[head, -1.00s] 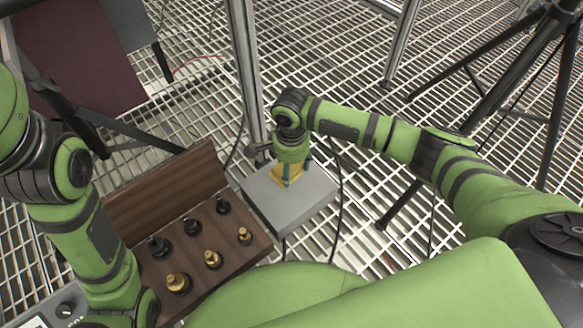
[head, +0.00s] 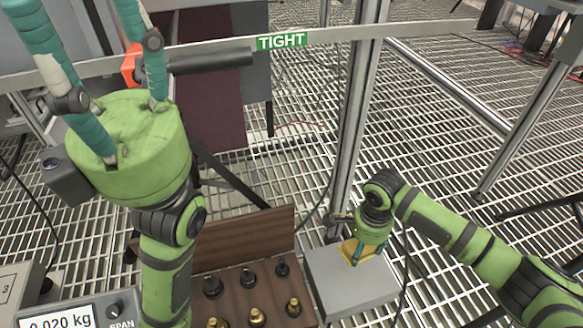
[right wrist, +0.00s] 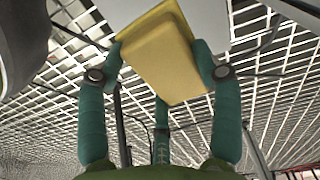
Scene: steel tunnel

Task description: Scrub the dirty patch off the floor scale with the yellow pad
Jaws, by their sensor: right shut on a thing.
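The floor scale's grey plate (head: 338,290) lies on the grating at lower centre. My right gripper (head: 363,246) is over it, shut on the yellow pad (head: 350,250), which is at the plate's top surface. In the right wrist view the pad (right wrist: 162,58) is held between the teal fingers, with the pale plate (right wrist: 208,18) beyond it. Whether the pad presses on the plate is hard to tell. I see no dirty patch; the pad and gripper hide part of the plate. My left gripper (head: 88,30) is raised at upper left, fingers spread upward and empty.
A wooden case (head: 235,296) of black and brass weights stands just left of the plate. A display (head: 62,320) at lower left reads 0.020 kg. A metal post (head: 355,130) rises behind the plate, and a rail labelled TIGHT (head: 282,41) crosses above.

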